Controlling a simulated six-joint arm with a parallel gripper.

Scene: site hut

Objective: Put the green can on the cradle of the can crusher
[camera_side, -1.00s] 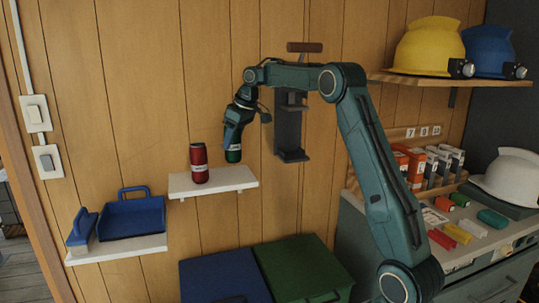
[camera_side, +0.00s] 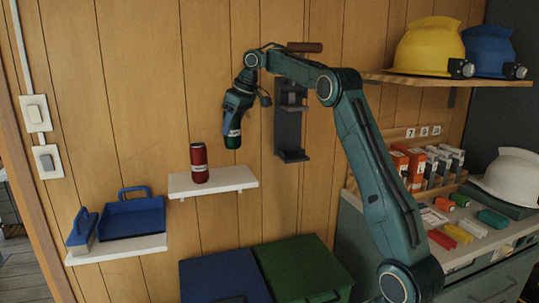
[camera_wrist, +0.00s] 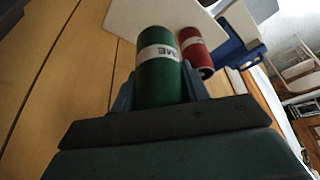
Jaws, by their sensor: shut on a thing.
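My gripper (camera_side: 235,123) is shut on the green can (camera_side: 233,138) and holds it upright above the right part of the small white shelf. In the wrist view the green can (camera_wrist: 160,75) with a white label band sits between the fingers (camera_wrist: 158,92). The can crusher (camera_side: 289,125) is a dark bracket on the wooden wall to the right of the gripper, with a brown handle (camera_side: 304,47) at its top. Its cradle (camera_side: 293,155) is the ledge at its lower end and looks empty. Part of the crusher's top is behind my arm.
A red can (camera_side: 199,163) stands on the white shelf (camera_side: 236,178), left of the gripper; it also shows in the wrist view (camera_wrist: 194,50). A blue dustpan (camera_side: 132,216) lies on a lower shelf. Blue (camera_side: 222,275) and green (camera_side: 303,268) bins stand below. Hard hats are at upper right.

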